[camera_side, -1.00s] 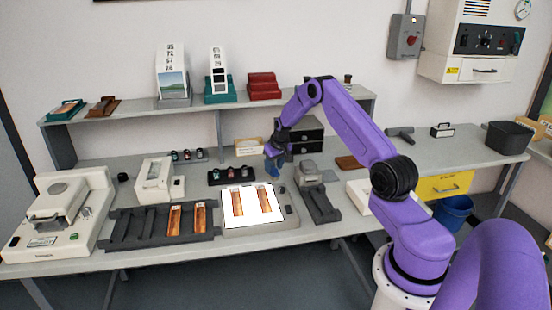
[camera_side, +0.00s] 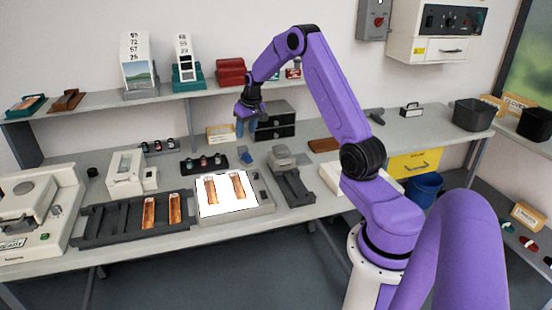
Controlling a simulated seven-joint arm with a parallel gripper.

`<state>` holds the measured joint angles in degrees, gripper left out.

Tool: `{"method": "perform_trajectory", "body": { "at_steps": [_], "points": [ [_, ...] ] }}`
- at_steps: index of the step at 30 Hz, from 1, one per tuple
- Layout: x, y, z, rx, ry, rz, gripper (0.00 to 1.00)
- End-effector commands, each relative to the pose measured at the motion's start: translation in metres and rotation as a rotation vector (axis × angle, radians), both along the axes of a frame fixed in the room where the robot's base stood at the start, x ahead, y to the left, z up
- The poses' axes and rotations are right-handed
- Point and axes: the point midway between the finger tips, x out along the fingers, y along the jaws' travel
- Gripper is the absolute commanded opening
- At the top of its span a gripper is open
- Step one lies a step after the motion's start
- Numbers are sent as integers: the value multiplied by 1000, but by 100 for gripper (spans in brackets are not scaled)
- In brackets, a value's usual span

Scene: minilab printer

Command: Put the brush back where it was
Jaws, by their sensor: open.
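A small bluish item (camera_side: 246,158), which looks like the brush, stands on the bench behind the light box. It is too small to make out in detail. My gripper (camera_side: 246,134) is above it, pointing down, with its blue fingers apart and nothing visible between them. A gap shows between the fingertips and the item. The light box (camera_side: 262,200) glows white, with two orange film strips (camera_side: 211,190) on it.
A dark holder with several small items (camera_side: 204,164) lies left of the brush. Black drawers (camera_side: 275,121) stand close behind and right of my gripper. A grey device (camera_side: 282,158) sits right of the brush. The shelf (camera_side: 160,98) runs behind.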

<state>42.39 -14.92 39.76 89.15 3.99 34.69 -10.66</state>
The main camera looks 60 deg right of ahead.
Motion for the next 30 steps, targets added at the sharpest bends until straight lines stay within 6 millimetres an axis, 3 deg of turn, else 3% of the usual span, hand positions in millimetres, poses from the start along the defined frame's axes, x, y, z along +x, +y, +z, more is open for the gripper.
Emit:
{"method": "perform_trajectory", "body": {
  "at_steps": [4, 8, 12, 15, 18, 22, 26, 30],
  "points": [
    [4, 81, 21, 9, 20, 154, 48],
    [-11, 161, 40, 17, 48, 312, 48],
    [-46, 236, 57, 20, 80, 481, 48],
    [-79, 282, 67, 16, 104, 602, 48],
    [-118, 319, 75, 10, 128, 723, 48],
    [-174, 355, 83, -3, 158, 879, 48],
    [-233, 375, 87, -22, 189, 1032, 48],
    [-294, 380, 88, -49, 220, 1195, 48]
  ]
}}
